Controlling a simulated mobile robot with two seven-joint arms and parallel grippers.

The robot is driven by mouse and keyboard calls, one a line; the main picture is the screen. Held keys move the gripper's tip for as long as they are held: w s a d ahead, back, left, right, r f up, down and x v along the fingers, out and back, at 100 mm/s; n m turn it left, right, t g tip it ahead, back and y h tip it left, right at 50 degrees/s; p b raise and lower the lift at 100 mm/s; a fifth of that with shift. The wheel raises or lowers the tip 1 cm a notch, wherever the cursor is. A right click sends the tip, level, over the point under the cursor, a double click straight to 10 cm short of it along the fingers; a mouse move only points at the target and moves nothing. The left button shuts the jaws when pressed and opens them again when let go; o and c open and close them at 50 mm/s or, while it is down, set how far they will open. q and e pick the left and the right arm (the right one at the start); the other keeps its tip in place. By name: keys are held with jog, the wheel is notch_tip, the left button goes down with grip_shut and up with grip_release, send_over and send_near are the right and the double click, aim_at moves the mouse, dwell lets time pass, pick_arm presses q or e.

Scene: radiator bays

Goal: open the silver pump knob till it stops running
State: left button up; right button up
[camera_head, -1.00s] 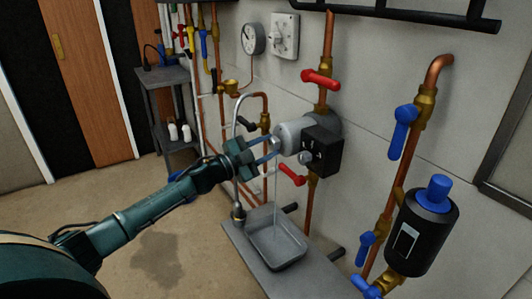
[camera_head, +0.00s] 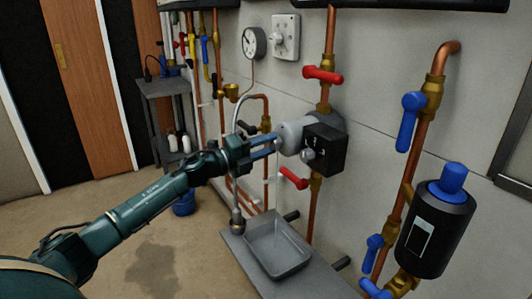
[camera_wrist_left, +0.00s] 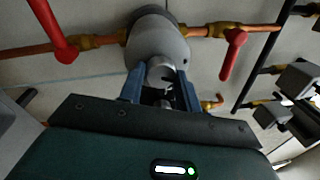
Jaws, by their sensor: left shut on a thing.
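The pump is a grey cylinder (camera_head: 293,134) on a copper pipe at the wall, with a black box (camera_head: 330,155) on its right side. My left gripper (camera_head: 274,145) reaches its front end from the left. In the left wrist view, the blue fingers of my left gripper (camera_wrist_left: 158,80) are shut on the silver pump knob (camera_wrist_left: 160,74), one on each side. In the head view the fingers mostly hide that knob. A thin pale stream drops from below the knob towards a grey tray (camera_head: 300,270). My right gripper is out of view.
Red valve handles stand above (camera_head: 322,75) and below (camera_head: 293,178) the pump. A curved metal spout (camera_head: 237,200) is left of the tray. A black and blue unit (camera_head: 437,235) with blue handles is at right. Open floor lies at left.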

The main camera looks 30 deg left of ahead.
pick_arm(q)
jog(key=m+b, duration=0.1)
jog(key=m, duration=0.2)
jog(key=shift+f+g, duration=0.1)
jog(key=shift+g, duration=0.2)
jog(key=shift+m+h+b, duration=0.3)
jog(key=shift+m+b, duration=0.5)
jog(key=shift+m, duration=0.8)
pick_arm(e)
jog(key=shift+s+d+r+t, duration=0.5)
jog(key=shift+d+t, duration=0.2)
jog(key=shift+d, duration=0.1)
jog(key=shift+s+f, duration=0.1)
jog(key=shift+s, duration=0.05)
pick_arm(q)
jog(key=o, duration=1)
jog(key=shift+c, duration=0.2)
jog(key=shift+a, duration=0.1)
